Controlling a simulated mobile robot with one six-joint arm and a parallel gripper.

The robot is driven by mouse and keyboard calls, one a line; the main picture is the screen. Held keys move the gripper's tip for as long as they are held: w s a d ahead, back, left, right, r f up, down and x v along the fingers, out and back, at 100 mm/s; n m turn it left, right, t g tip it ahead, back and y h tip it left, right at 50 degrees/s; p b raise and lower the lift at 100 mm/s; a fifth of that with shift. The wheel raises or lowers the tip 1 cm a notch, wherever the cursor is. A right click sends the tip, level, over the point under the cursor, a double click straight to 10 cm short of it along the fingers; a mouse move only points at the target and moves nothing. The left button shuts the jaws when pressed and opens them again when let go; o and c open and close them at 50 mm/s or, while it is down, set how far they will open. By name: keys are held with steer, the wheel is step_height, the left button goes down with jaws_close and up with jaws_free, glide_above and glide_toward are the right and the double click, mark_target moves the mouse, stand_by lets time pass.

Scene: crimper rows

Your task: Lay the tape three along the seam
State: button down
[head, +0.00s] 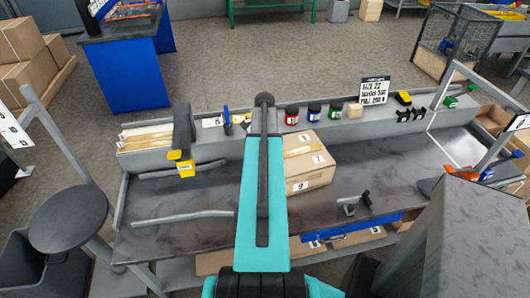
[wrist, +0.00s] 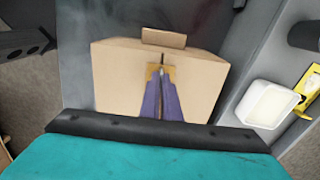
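A cardboard carton (head: 305,172) stands on the grey bench, with number labels on its faces. A tan tape-like strip (head: 303,150) runs across its top. In the wrist view the carton (wrist: 115,75) is below my gripper (wrist: 160,76). The two purple fingers look close together, and their tips are over a small gold-tan patch (wrist: 151,71) on the carton. I cannot tell whether they touch it or pinch something thin. My teal arm hides the gripper and the carton's left part in the head view. No tape is clearly marked as three.
A dark tool with a yellow base (head: 185,166) stands at the bench's left. Red (head: 291,115), blue (head: 314,112) and green (head: 336,110) jars line the back ledge beside a sign (head: 373,91). A small dark fixture (head: 355,204) sits right of the carton.

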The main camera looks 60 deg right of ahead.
steer(key=c, duration=1.9)
jaws_free()
steer(key=shift+r, duration=0.1)
steer(key=shift+r+b, duration=1.4)
steer(key=shift+r, duration=5.4)
steer(key=shift+s, duration=0.1)
